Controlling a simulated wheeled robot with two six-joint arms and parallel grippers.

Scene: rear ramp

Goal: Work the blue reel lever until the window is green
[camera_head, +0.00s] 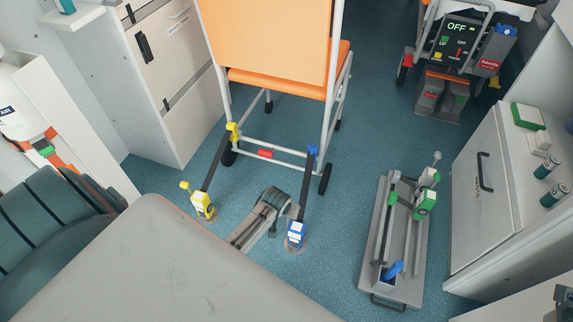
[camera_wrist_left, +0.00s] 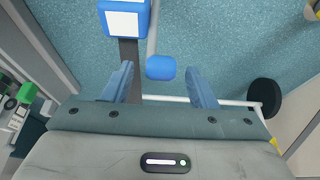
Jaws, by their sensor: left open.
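The blue reel (camera_head: 296,232) stands on the floor below the chair's right side, with a dark strap running up to the chair. In the left wrist view the blue reel (camera_wrist_left: 124,18) shows at the top with a plain white panel; I see no green on it. Its lever, a grey rod with a blue knob (camera_wrist_left: 161,67), points towards my left gripper (camera_wrist_left: 159,75). The jaws are open, one finger on each side of the knob, with gaps on both sides. In the head view my left gripper (camera_head: 291,211) is small, just above the blue reel.
An orange chair (camera_head: 265,40) stands behind. A yellow reel (camera_head: 202,205) is left of the blue one. A control box reading OFF (camera_head: 457,30) stands at the back.

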